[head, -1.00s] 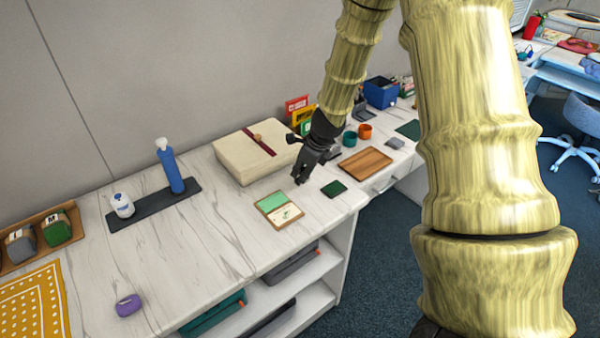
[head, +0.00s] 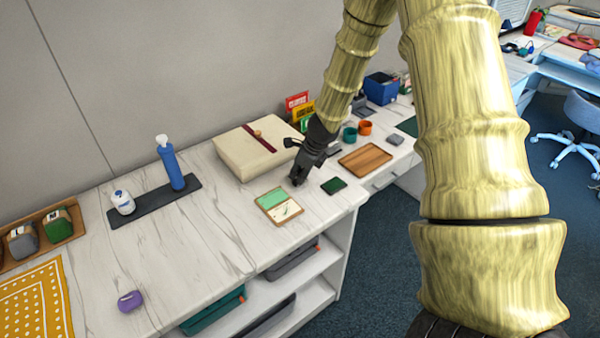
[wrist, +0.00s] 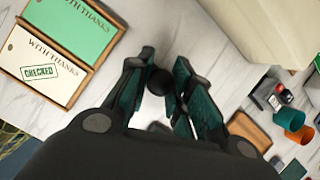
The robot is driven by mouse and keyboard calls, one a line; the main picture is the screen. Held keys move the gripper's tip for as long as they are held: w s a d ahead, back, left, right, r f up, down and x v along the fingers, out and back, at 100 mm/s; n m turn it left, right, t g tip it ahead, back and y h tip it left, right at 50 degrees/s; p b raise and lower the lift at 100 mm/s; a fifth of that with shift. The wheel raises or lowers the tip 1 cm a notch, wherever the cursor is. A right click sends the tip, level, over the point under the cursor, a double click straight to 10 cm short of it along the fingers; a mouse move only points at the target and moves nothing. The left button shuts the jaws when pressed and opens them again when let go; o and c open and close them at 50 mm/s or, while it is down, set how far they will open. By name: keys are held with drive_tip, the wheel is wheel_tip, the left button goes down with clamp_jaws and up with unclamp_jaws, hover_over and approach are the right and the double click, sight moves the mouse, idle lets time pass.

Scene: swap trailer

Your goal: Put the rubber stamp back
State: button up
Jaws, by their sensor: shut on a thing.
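My gripper (head: 297,183) is just above the white counter, right of the card tray (head: 279,205). In the wrist view my gripper (wrist: 160,85) is shut on a dark round-topped thing, seemingly the rubber stamp (wrist: 159,80). Its lower part is hidden. The card tray (wrist: 84,72) holds a green card and a white card reading "WITH THANKS"; the white one bears a green "CHECKED" mark (wrist: 38,71). A small dark green pad (head: 334,186) lies on the counter right of my gripper.
A cream box (head: 240,162) stands behind my gripper. A wooden tray (head: 366,159), a teal cup (head: 349,134) and an orange cup (head: 365,128) are to the right. A blue bottle (head: 171,168) stands left on a dark mat.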

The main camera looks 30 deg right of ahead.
drive_tip(key=shift+f, duration=0.15)
drive_tip(key=o, duration=0.8)
drive_tip(key=v, duration=1.2)
drive_tip(key=shift+p, duration=0.3)
